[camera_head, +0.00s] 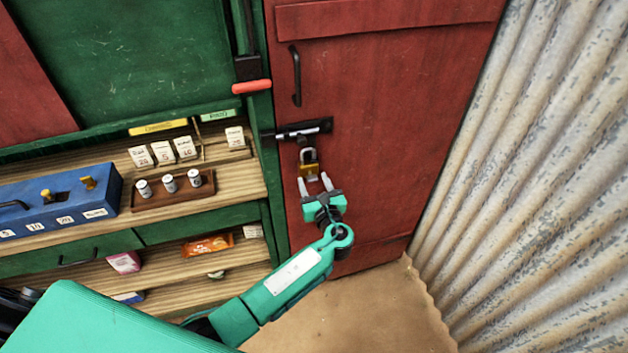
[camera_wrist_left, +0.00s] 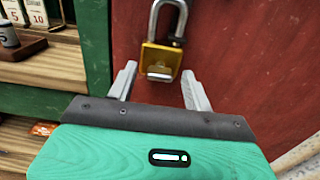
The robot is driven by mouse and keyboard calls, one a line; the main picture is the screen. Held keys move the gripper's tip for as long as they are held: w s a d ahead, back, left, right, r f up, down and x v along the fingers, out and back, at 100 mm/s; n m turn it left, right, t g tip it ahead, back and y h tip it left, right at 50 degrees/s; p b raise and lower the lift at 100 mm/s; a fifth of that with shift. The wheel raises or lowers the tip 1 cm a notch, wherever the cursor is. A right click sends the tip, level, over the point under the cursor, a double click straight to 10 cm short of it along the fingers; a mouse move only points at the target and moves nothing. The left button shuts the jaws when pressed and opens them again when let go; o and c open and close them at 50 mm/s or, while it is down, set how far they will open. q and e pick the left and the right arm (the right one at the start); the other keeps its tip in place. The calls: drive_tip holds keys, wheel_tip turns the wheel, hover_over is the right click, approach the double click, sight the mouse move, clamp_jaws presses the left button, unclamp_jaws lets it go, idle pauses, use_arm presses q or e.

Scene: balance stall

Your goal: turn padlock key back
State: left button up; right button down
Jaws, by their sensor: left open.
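A brass padlock (camera_head: 309,170) with a grey shackle hangs at the black bolt (camera_head: 303,129) on the red door (camera_head: 400,110). In the left wrist view the padlock (camera_wrist_left: 161,60) shows its gold body, with a small pale piece, perhaps the key, at its lower face. The shackle's top is cut off by that view's edge. My left gripper (camera_head: 315,185) is open just below the padlock. Its two fingers (camera_wrist_left: 157,85) point toward the padlock, one to each side, with nothing between the tips. My right gripper is not in view.
Corrugated metal wall (camera_head: 535,180) stands right of the door. On the left, a wooden shelf (camera_head: 235,180) holds a blue box (camera_head: 55,203), a weight tray (camera_head: 172,192) and cards. A red-handled lever (camera_head: 251,87) juts out at the door's left edge.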

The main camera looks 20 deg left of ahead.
use_arm(q)
drive_tip(key=shift+w+a, duration=0.1)
drive_tip(key=shift+w, duration=0.05)
drive_tip(key=shift+c, duration=0.2)
drive_tip(key=c, duration=0.7)
drive_tip(key=shift+c, duration=1.2)
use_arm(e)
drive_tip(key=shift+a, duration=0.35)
